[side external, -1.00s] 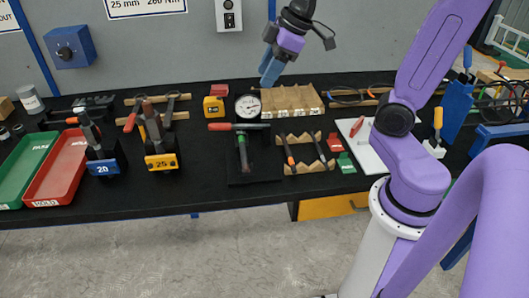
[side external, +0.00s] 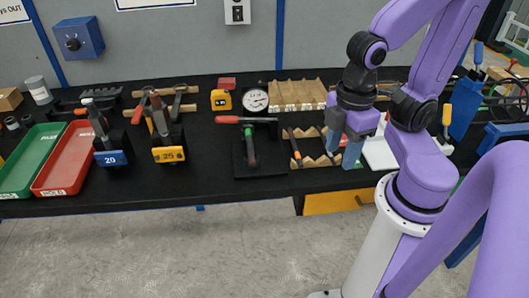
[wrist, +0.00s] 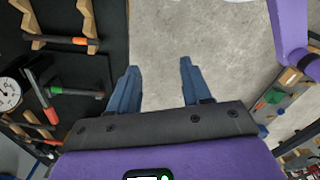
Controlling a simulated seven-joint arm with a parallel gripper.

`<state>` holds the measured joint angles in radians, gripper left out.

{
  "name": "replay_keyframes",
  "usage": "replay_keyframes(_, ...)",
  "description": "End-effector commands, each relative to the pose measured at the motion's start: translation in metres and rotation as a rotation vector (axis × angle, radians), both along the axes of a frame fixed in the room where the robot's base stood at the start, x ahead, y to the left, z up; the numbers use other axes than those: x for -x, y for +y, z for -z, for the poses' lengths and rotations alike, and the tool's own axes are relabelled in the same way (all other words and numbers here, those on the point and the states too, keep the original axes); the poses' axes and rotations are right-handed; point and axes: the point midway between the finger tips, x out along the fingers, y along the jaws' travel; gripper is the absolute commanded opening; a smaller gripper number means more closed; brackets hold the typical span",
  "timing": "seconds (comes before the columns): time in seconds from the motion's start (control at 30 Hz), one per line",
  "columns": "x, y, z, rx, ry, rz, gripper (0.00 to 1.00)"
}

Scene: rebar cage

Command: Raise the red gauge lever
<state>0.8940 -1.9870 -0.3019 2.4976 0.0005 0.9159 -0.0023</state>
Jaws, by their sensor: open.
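The red lever (side external: 229,120) lies level, pointing left, at the top of a small black stand (side external: 260,168) with a green-handled part (side external: 250,150). A white round dial gauge (side external: 255,99) stands just behind it. In the wrist view the red lever (wrist: 49,108), green part (wrist: 56,89) and dial (wrist: 8,93) show at the left edge. My gripper (side external: 343,150) is to the right of the lever, over the right end of the wooden notched rack, pointing down. Its blue fingers (wrist: 159,68) are apart with nothing between them, and bare floor shows beyond them.
A wooden notched rack (side external: 303,162) holding dark rods lies between the stand and my gripper. A wooden block tray (side external: 297,95) is behind. Blue 20 (side external: 111,158) and yellow 25 (side external: 169,154) tools, red (side external: 65,165) and green (side external: 30,160) trays are left. The bench's front edge is close.

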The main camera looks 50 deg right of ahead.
Motion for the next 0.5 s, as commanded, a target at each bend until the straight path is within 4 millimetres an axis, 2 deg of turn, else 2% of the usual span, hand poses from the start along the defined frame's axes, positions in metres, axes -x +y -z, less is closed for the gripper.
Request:
replay_keyframes(0.17, -0.027, 0.014, -0.010, 0.004, -0.014, 0.027, 0.48)
replay_keyframes(0.33, -0.081, 0.033, -0.027, 0.016, -0.041, 0.075, 0.48)
replay_keyframes(0.5, -0.139, 0.043, -0.043, 0.033, -0.069, 0.126, 0.48)
